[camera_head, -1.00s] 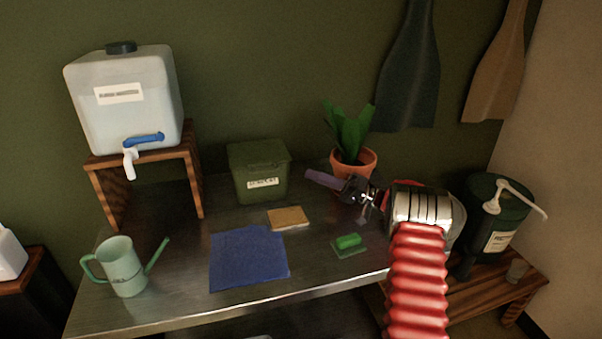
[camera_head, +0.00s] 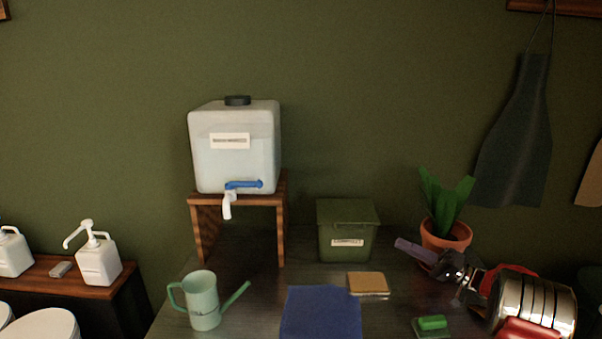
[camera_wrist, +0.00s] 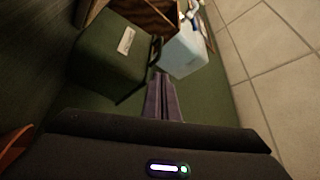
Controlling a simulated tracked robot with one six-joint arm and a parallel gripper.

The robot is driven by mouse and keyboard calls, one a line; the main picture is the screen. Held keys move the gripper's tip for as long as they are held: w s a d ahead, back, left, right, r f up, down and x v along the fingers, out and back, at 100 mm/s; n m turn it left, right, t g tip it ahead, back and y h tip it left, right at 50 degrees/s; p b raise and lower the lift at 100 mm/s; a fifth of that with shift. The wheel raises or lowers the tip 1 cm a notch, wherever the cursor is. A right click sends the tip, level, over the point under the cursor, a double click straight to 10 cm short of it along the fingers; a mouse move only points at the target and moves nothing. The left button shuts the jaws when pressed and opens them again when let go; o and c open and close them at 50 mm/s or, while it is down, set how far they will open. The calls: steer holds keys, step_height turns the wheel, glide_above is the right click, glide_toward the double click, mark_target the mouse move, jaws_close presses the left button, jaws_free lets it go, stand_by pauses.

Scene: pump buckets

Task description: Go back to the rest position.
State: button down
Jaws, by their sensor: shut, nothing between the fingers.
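My gripper (camera_head: 411,247) is at the right of the head view, just in front of the potted plant (camera_head: 446,222). Its jaws are shut and empty, pointing left toward the green lidded box (camera_head: 346,243). In the wrist view the closed fingers (camera_wrist: 161,98) point at the gap beside the same box (camera_wrist: 110,55), apart from it.
The water container (camera_head: 235,150) with a blue tap stands on a wooden stand (camera_head: 278,232). A watering can (camera_head: 204,300), blue cloth (camera_head: 320,312), tan sponge (camera_head: 367,281) and green scrubber (camera_head: 433,322) lie on the table. White pump bottles (camera_head: 98,262) stand on a left shelf.

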steer(key=s+a+r+g+h, duration=0.4)
steer(key=s+a, duration=0.4)
steer(key=a, duration=0.3)
steer(key=s+a+r+g+h, duration=0.3)
steer(key=s+a+r+g, duration=0.1)
steer(key=s+a, duration=0.5)
steer(key=s+f+t+h, duration=0.1)
steer(key=s+h, duration=0.4)
steer(key=s, duration=0.7)
steer(key=s+d+f+t+h, duration=0.1)
steer(key=s+h, duration=0.5)
steer(key=s, duration=0.6)
steer(key=shift+d+f+t, duration=0.25)
steer(key=shift+f+t, duration=0.2)
steer(key=shift+t, duration=0.25)
